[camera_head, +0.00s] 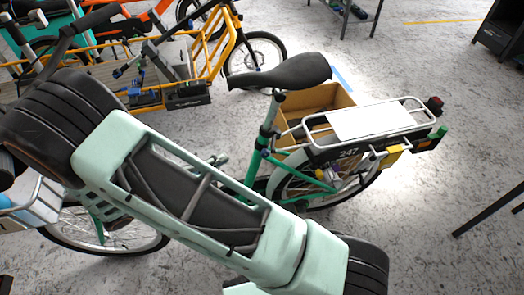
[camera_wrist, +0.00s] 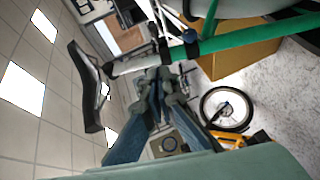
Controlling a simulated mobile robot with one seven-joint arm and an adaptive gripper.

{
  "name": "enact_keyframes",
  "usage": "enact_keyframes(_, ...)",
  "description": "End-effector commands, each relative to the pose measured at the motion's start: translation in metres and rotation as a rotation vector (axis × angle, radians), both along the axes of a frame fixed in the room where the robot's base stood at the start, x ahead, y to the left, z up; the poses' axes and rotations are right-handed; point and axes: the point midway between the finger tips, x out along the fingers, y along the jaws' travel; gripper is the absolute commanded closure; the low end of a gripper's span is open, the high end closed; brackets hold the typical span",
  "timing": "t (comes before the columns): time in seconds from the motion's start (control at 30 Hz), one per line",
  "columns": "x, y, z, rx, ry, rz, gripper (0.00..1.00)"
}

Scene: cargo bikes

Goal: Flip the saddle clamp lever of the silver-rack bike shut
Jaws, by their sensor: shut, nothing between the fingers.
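The silver-rack bike has a green frame (camera_head: 258,163), a black saddle (camera_head: 285,73) and a white-silver rack (camera_head: 372,118) marked 247. Its seat post (camera_head: 273,107) runs down into a dark clamp area below the saddle. The wrist view is turned sideways: the saddle (camera_wrist: 87,85) is at left, the seat post (camera_wrist: 130,65) in the middle, the green tube (camera_wrist: 240,38) at right. I cannot make out the lever's position or whether the tips touch anything.
A cardboard box (camera_head: 310,100) stands behind the bike. A yellow-framed cargo bike (camera_head: 207,62) is at the back left. A dark table leg (camera_head: 490,210) is at right. My arm covers the bike's front half in the head view. Open floor (camera_head: 420,225) lies at right.

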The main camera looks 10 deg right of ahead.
Motion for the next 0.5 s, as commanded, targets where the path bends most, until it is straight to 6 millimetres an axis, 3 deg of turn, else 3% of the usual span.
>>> enact_keyframes(0.27, 0.001, -0.002, 0.000, 0.001, 0.001, -0.002, 1.00)
enact_keyframes(0.5, 0.015, -0.031, -0.008, 0.001, 0.002, -0.006, 1.00)
